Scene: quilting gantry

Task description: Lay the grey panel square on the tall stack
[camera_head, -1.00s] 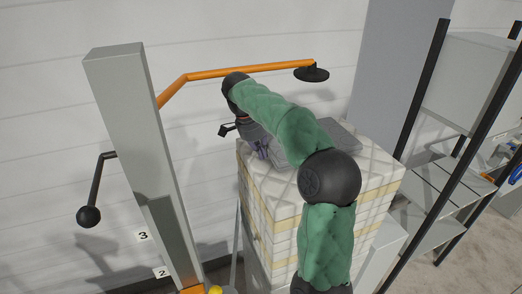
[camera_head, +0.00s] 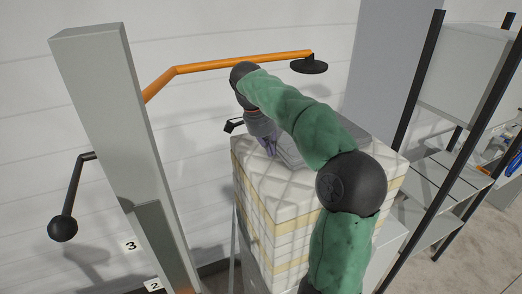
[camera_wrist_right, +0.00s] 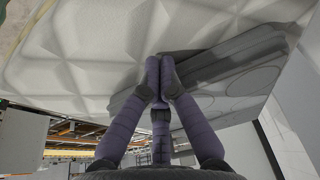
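The tall stack (camera_head: 265,195) is a block of white quilted layers with yellowish bands. The grey panel (camera_head: 356,130) lies on its top, partly hidden behind my right arm in the head view. In the right wrist view the panel (camera_wrist_right: 235,82) shows a stepped edge and round outlines, against the quilted white top (camera_wrist_right: 90,45). My right gripper (camera_head: 268,146) is low over the stack's top, at the panel's left end. In the wrist view its purple fingers (camera_wrist_right: 160,68) are drawn together at the panel's edge; I see no panel clearly pinched between them. My left gripper is out of view.
A grey post (camera_head: 125,140) stands left, with an orange arm (camera_head: 225,64) reaching over behind the stack to a black disc (camera_head: 309,66). A black ball-ended lever (camera_head: 63,228) hangs at the left. A shelf rack (camera_head: 440,190) stands close on the right.

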